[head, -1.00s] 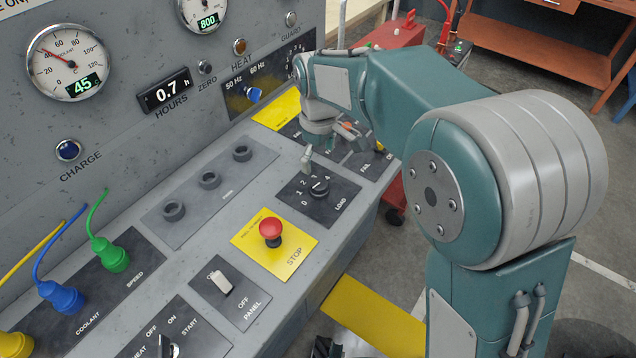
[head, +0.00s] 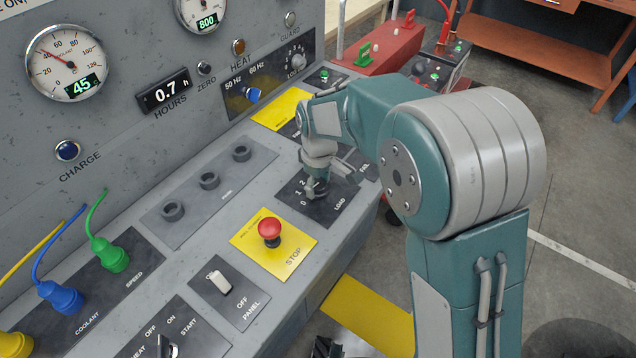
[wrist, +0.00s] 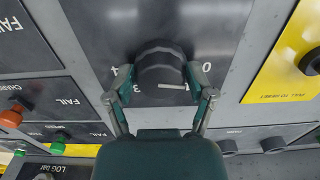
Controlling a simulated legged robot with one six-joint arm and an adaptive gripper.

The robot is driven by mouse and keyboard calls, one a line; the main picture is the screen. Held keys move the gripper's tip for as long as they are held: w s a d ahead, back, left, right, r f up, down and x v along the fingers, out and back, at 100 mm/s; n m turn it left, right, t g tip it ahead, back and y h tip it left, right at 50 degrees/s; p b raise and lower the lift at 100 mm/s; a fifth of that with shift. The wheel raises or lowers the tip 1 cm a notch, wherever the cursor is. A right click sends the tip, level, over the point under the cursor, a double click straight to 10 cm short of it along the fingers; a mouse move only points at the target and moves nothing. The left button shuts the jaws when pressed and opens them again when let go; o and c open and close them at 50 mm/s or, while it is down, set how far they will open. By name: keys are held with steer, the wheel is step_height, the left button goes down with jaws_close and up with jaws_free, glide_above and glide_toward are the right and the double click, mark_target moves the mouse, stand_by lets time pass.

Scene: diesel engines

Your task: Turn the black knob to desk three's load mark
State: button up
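The black knob (wrist: 160,70) sits on the dark LOAD plate (head: 340,207) of the sloping console. In the wrist view its white pointer line points right, below the 0; the 3 and 4 are on the left, and the mark at the pointer's end is hard to read. My gripper (wrist: 165,87) is open, with one finger on each side of the knob. A small gap seems to show on both sides. In the head view my gripper (head: 316,188) is down over the plate and mostly hides the knob.
A red STOP button (head: 269,230) on a yellow plate stands close in front of the LOAD plate. A second, grey knob (head: 298,61) with numbers is on the upright panel. Colored plugs, including a green one (head: 110,256), stand at the left. A red box (head: 385,48) is behind.

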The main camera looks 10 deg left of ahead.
steer(key=shift+c, duration=1.3)
steer(key=shift+m, duration=0.3)
steer(key=m, duration=0.3)
steer(key=shift+f, duration=0.1)
steer(key=shift+s+m, duration=0.1)
steer(key=shift+m, duration=1.9)
steer(key=o, duration=1.2)
steer(key=shift+f, duration=0.1)
steer(key=shift+a, duration=0.1)
